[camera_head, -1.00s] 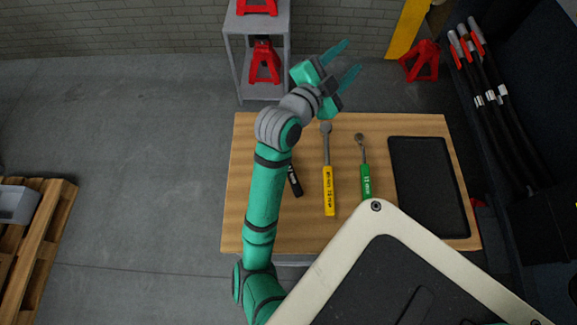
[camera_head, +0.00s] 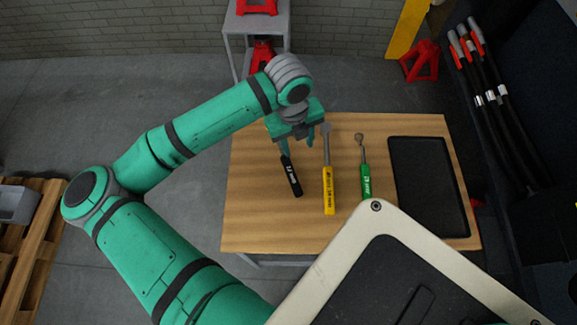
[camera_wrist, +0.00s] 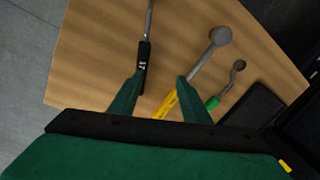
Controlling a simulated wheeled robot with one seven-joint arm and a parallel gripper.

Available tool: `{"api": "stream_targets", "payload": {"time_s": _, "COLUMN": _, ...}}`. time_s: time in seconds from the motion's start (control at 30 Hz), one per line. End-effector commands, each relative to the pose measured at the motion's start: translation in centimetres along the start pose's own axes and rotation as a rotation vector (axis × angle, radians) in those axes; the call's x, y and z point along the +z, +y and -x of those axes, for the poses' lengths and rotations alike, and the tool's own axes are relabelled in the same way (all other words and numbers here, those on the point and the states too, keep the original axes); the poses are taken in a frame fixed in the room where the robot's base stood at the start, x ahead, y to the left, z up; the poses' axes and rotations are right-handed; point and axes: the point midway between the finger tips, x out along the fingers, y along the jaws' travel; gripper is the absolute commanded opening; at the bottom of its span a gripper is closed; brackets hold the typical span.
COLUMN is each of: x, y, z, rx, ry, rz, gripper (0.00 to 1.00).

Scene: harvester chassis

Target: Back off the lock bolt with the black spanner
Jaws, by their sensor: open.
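The black-handled spanner (camera_head: 291,177) lies on the wooden tabletop, left of the yellow-handled tool (camera_head: 328,190). In the head view its upper end is hidden behind my gripper (camera_head: 298,146), which is open and points down over the table. In the wrist view the black handle (camera_wrist: 144,56) shows beside the left fingertip, its metal shaft running off the top edge. There the yellow tool (camera_wrist: 170,100) lies near the right fingertip. My gripper (camera_wrist: 160,80) appears empty and apart from the spanner; its exact height is unclear. I cannot make out the lock bolt.
A green-handled tool (camera_head: 366,180) lies right of the yellow one, then a black tray (camera_head: 428,190) set on the table (camera_head: 250,225). A pale-framed dark panel (camera_head: 400,215) covers the table's front right. A grey shelf (camera_head: 231,45) with red jack stands is behind.

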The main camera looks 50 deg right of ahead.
Motion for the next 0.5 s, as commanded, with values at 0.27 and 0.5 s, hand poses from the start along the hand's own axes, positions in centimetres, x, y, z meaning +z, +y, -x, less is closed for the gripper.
{"api": "stream_targets", "payload": {"time_s": 0.27, "x": 0.1, "y": 3.3, "z": -0.7, "rx": 0.115, "ry": 0.017, "rz": -0.042, "gripper": 0.43}}
{"api": "stream_targets", "payload": {"time_s": 0.5, "x": 0.0, "y": 3.6, "z": -4.1, "rx": 0.114, "ry": 0.016, "rz": -0.041, "gripper": 0.43}}
